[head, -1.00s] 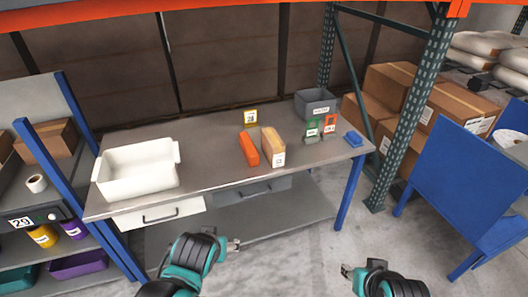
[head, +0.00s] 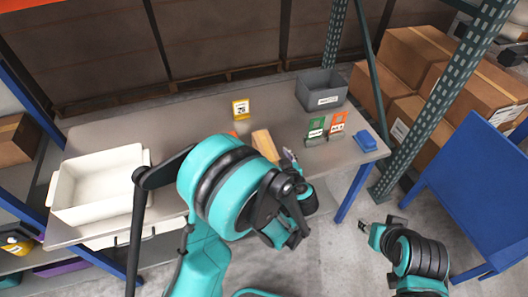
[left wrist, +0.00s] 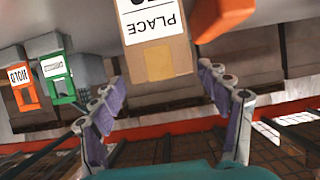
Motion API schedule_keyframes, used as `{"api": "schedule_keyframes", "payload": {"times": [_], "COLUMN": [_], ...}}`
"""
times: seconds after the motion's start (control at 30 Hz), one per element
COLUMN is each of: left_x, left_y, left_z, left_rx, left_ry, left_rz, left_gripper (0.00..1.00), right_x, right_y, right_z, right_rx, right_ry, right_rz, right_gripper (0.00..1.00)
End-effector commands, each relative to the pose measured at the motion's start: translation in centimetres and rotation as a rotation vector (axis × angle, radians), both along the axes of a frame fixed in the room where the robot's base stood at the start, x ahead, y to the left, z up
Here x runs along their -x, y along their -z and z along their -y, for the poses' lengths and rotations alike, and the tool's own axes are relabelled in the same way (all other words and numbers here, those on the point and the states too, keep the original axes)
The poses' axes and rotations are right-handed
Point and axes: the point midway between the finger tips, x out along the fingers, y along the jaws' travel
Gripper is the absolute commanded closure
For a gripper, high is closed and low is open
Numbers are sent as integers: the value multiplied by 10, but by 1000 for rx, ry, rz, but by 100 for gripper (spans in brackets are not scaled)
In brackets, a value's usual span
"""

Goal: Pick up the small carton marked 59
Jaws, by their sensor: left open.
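The small tan carton (head: 262,144) stands on the grey table, partly hidden by my left arm. In the left wrist view the carton (left wrist: 160,55) is close ahead, with a white label reading "PLACE" upside down; its number is cut off. My left gripper (head: 291,160) is at the near right side of the carton in the head view. In the left wrist view the open fingers (left wrist: 160,78) stand on either side of the carton's near end, with nothing held. My right gripper (head: 365,227) is away from the table, low at right; its jaw opening is too small to judge.
An orange box (left wrist: 218,18) is right beside the carton. A yellow sign (head: 240,108), grey bin (head: 321,90), green card holder (head: 315,128), red card holder (head: 337,125) and blue item (head: 365,141) are on the table (head: 190,120). A white tub (head: 97,190) is at left.

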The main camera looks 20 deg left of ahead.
Motion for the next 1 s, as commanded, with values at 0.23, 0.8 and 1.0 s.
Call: {"api": "schedule_keyframes", "payload": {"times": [0.23,0.8,1.0], "left_x": [-22,-51,-51], "left_y": [14,25,25], "left_z": [-19,-39,-39], "left_rx": [1,0,0], "left_ry": [-3,1,1], "left_rz": [-2,-3,-3], "left_gripper": [24,35,87], "right_x": [1,0,1], "right_y": [14,26,26], "right_z": [0,0,0], "right_rx": [0,0,0], "right_ry": [0,0,0], "right_rz": [0,0,0], "right_gripper": [60,60,60]}}
